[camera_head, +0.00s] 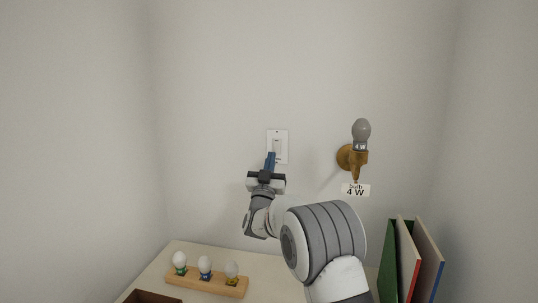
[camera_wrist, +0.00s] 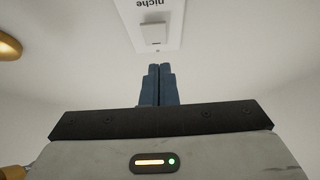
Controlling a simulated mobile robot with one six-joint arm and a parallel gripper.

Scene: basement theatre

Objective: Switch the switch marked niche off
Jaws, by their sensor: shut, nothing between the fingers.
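The white wall switch (camera_head: 278,146) is mounted on the back wall, left of the lamp. In the wrist view its plate (camera_wrist: 170,28) appears at the top, with the word "niche" upside down and a small rocker (camera_wrist: 153,33). My gripper (camera_head: 271,155) is shut and empty, its blue fingers pointing at the lower part of the plate. In the wrist view the fingertips (camera_wrist: 160,67) are just below the rocker. I cannot tell whether they touch it. In the head view the fingers overlap the plate's lower edge.
A brass wall lamp holder (camera_head: 359,160) carries an unlit grey bulb (camera_head: 361,132), above a label (camera_head: 356,190) reading "bulb 4 W". Below, a table (camera_head: 207,252) bears a wooden rack (camera_head: 207,284) with three bulbs. Upright books (camera_head: 413,262) stand at right, and a dark brown box (camera_head: 152,297) at front left.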

